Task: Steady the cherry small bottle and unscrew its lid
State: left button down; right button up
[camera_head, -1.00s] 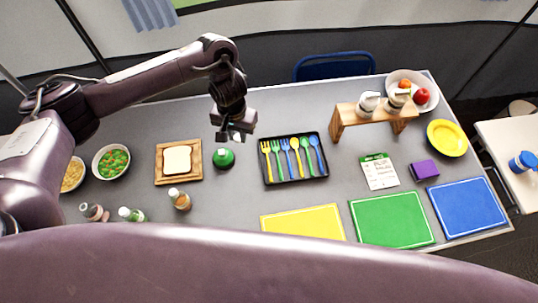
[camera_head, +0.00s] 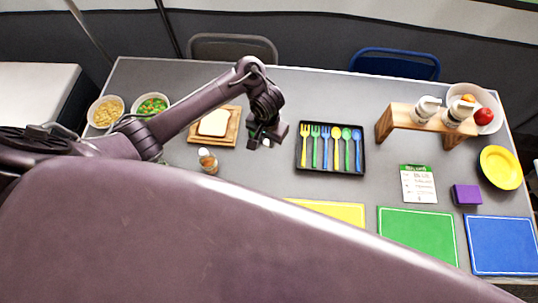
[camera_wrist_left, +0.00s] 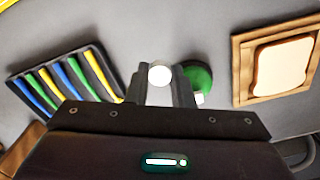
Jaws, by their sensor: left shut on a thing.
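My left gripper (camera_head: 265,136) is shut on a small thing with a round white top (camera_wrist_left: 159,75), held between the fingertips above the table. The body of this thing is hidden, so I cannot tell whether it is the cherry small bottle or only a lid. A small bottle (camera_head: 208,160) with an orange-brown body and white cap stands on the table to the left of the gripper. No other small bottle shows clearly. My right gripper is not in view.
A green round thing (camera_wrist_left: 198,75) is beside the left fingers. A cutlery tray (camera_head: 302,167) lies right of the gripper, and toast (camera_head: 213,122) on a wooden board lies left. A wooden stand (camera_head: 384,127) is further right. Yellow, green (camera_head: 420,235) and blue mats line the front.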

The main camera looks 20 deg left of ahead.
pick_arm(q)
jog(key=b, duration=0.2)
send_over(268, 157)
notch_tip(268, 157, down, 4)
jog(key=shift+a+f, duration=0.15)
jog(key=shift+f, duration=0.5)
jog(key=shift+f+b, duration=0.75)
jog(key=shift+f, duration=1.3)
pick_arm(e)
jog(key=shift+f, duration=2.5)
pick_arm(q)
jog(key=shift+f, duration=0.2)
jog(key=c, duration=1.3)
grip_release()
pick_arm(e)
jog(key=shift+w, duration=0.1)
pick_arm(q)
jog(key=shift+o, duration=0.2)
jog(key=shift+r, duration=0.1)
